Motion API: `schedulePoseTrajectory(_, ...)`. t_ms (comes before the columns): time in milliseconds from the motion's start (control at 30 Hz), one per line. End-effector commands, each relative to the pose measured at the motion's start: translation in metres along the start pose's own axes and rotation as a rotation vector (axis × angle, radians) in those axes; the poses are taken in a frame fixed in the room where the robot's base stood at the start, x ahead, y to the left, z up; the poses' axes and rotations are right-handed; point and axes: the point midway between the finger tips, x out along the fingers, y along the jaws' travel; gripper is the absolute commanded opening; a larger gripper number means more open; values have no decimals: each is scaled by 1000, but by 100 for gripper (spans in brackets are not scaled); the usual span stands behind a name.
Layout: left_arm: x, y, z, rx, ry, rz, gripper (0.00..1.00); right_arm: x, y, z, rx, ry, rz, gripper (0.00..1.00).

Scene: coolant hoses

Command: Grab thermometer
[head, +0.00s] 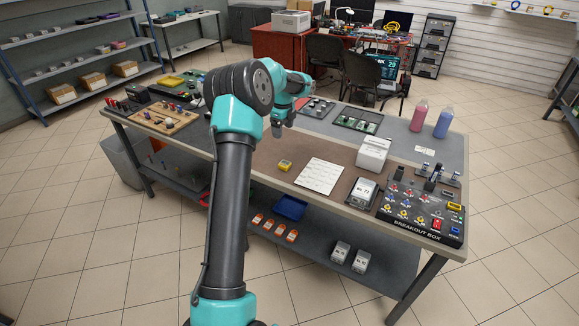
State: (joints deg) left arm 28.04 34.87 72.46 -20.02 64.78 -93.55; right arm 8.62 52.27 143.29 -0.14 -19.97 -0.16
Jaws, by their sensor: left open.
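I cannot make out a thermometer for certain. A small yellow device (285,165) lies on the brown mat near the table's front edge, but it is too small to identify. My left arm rises through the middle of the head view and bends over the table. My left gripper (278,128) hangs over the table's middle, above and behind the yellow device, apart from it. It is small in the picture, open, with nothing seen between its fingers. My right gripper is not in view.
On the table (395,144), a white sheet (320,176), a white box (373,153), a grey device (362,191) and the breakout box (420,217) stand right of the yellow device. Pink (419,115) and blue (443,122) bottles stand at the back right. A wooden board (163,118) lies left.

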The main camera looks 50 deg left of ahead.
Motion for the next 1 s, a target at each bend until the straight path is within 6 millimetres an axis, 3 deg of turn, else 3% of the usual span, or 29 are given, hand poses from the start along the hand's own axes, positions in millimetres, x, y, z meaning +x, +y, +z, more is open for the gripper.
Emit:
schedulePoseTrajectory(467, 1, -3, -3, 1, 6, -8, 79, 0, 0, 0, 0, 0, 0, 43)
schedulePoseTrajectory(1000, 87, -3, -4, 2, 6, -6, 79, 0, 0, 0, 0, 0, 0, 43)
